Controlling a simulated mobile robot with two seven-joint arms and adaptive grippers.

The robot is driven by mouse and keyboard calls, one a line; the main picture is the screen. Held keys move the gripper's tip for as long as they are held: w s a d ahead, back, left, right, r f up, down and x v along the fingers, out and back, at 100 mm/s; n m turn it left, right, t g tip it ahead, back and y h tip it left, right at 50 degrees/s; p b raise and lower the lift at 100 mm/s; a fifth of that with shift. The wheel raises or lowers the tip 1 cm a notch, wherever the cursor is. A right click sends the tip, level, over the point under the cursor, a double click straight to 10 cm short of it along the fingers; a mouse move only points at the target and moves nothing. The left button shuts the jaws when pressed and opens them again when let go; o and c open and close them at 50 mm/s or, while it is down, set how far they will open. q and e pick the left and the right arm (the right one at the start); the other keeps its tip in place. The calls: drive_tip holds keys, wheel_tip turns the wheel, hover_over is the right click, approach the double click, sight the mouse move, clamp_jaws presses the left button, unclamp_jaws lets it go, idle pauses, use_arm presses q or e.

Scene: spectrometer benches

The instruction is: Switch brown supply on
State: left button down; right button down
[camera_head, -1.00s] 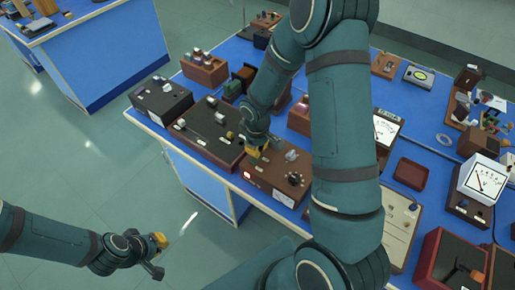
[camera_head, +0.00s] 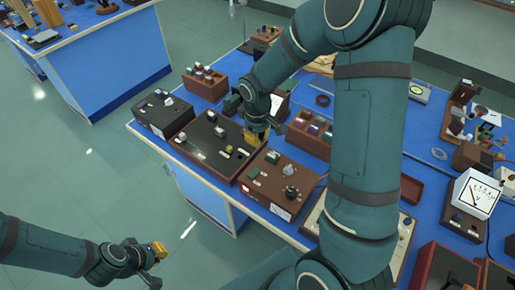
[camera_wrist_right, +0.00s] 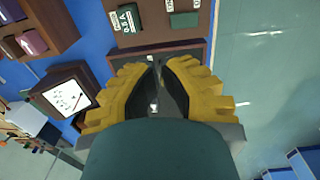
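The brown supply (camera_head: 300,174) is a brown box with a dark round knob, a green part and pale labels on top. A small red spot (camera_head: 246,190) shows at its front left corner; I cannot tell whether it is lit. My right gripper (camera_head: 254,138), with yellow fingers, is above the gap between the supply's back left corner and the black-topped panel. In the right wrist view its fingertips (camera_wrist_right: 158,64) come together with nothing visible held. My left gripper (camera_head: 158,252) hangs over the floor at lower left, away from the bench; its opening is unclear.
The black-topped panel (camera_head: 205,155) with knobs stands left of the supply, and a black box (camera_head: 160,112) beyond it. Wooden blocks (camera_head: 312,133) with small parts stand behind. A white meter (camera_head: 477,193) is at right. My right arm hides part of the bench.

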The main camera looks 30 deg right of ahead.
drive_tip(key=r, duration=0.2)
drive_tip(key=shift+d+r, duration=0.2)
drive_tip(key=shift+r, duration=0.1)
idle(0.3)
drive_tip(key=s+a+f+m+t+y+b, duration=0.1)
drive_tip(key=s+a+f+m+y+b, duration=0.1)
drive_tip(key=a+f, duration=0.7)
drive_tip(key=s+a+f+m+y+b, duration=0.2)
drive_tip(key=s+a+f+m+b, duration=0.2)
drive_tip(key=s+a+f, duration=0.5)
wheel_tip(320, 180, down, 8)
drive_tip(key=shift+s+a+r+t+b, duration=0.25)
drive_tip(key=shift+a+t+b, duration=0.15)
drive_tip(key=shift+a+b, duration=0.4)
drive_tip(key=shift+d, duration=0.15)
